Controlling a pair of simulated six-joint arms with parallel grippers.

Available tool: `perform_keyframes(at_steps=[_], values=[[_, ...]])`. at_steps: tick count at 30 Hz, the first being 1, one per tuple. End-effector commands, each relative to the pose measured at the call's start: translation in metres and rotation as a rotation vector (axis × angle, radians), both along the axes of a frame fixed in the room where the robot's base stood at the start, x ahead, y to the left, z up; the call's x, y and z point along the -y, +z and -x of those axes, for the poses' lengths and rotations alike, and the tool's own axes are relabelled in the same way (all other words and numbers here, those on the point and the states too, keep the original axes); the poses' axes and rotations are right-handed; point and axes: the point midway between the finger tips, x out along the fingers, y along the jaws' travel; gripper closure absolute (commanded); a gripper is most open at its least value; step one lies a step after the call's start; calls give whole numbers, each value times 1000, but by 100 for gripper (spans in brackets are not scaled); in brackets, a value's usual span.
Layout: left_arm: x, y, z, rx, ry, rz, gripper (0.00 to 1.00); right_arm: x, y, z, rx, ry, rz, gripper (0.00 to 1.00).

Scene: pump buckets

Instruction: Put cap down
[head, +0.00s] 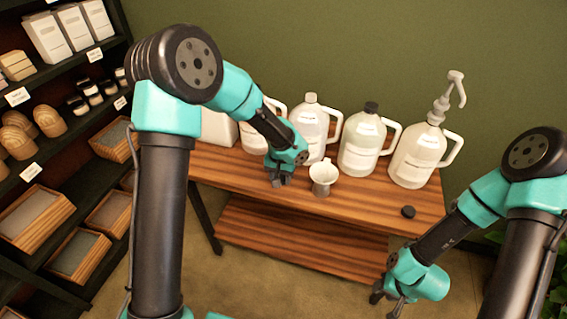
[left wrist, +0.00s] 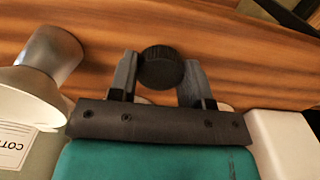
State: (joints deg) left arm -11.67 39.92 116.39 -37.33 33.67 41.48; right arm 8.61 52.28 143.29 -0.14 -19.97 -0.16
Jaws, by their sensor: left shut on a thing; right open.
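My left gripper (head: 278,180) hangs over the wooden table's front-left part and is shut on a round black cap. In the left wrist view the cap (left wrist: 162,68) sits between the two fingers (left wrist: 160,80), with the wood behind it. In the head view the held cap is hard to make out. A second black cap (head: 408,212) lies loose on the table (head: 365,204) near its right end. My right gripper (head: 386,293) is open and empty, low in front of the table's right end.
Several white jugs stand along the back, one with a black lid (head: 365,142) and one with a pump (head: 418,155). A metal cup with a white funnel (head: 322,174) stands just right of my left gripper. Shelves fill the left. The table's front middle is clear.

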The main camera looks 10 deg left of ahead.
Motion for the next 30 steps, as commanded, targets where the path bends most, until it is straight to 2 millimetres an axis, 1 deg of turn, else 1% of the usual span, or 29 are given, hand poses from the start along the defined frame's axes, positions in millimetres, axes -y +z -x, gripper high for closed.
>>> perform_keyframes(at_steps=[1, 6, 9, 13, 17, 26, 30], values=[[-3, -2, -11, 2, 3, 1, 84, 0, 0, 0, 0, 0, 0, 57], [-13, -5, -44, 1, 2, 0, 84, 0, 0, 0, 0, 0, 0, 57], [-17, -6, -63, 1, 3, 0, 84, 0, 0, 0, 0, 0, 0, 57], [-23, -8, -81, 0, 2, 1, 84, 0, 0, 0, 0, 0, 0, 57], [-25, -9, -89, 0, 0, 0, 84, 0, 0, 0, 0, 0, 0, 57], [-26, -9, -90, 0, -1, 0, 84, 0, 0, 0, 0, 0, 0, 57], [-28, -11, -97, -1, -1, 0, 84, 0, 0, 0, 0, 0, 0, 57]])
